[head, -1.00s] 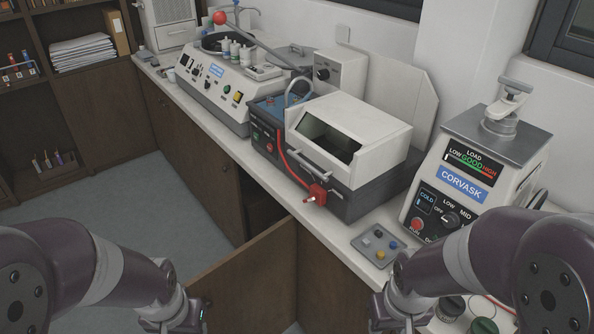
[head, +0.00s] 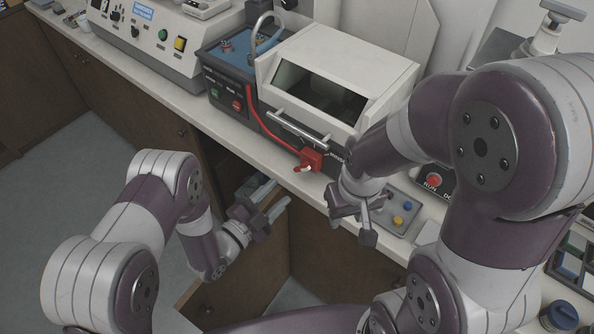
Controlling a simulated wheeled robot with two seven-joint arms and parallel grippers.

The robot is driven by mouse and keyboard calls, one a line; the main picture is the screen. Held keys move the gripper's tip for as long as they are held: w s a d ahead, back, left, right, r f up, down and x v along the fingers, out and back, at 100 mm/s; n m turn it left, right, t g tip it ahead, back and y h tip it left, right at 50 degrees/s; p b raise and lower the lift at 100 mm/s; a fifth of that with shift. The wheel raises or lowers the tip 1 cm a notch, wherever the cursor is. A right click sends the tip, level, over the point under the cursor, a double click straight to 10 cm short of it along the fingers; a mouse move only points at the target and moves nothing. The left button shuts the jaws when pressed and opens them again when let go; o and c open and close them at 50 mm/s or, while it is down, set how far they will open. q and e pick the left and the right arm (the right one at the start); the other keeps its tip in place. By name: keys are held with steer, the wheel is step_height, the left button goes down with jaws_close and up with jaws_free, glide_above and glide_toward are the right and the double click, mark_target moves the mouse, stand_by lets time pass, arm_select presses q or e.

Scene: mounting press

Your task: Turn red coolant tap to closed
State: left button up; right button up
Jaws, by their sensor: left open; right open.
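The red coolant tap (head: 311,160) sits at the front lower right of the cutting machine (head: 340,65), at the end of a red hose (head: 265,125). Its small lever (head: 302,169) has a pale part and points toward the lower left. My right gripper (head: 352,222) is open and empty, in front of the counter edge, below and right of the tap and apart from it. My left gripper (head: 272,202) is open and empty, below and left of the tap, near the open cabinet door. Neither gripper touches the tap.
An open cabinet door (head: 255,260) juts out below the counter. The machine's bar handle (head: 298,130) is just above the tap. My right arm covers much of the press.

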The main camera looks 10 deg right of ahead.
mark_target(300, 171)
arm_select(q)
steer(key=x, duration=0.7)
steer(key=shift+w+d+r+p, duration=0.1)
steer(key=shift+d+p, duration=0.25)
steer(key=shift+p, duration=0.05)
steer(key=shift+w+d, duration=0.35)
steer(key=shift+w, duration=0.1)
jaws_close()
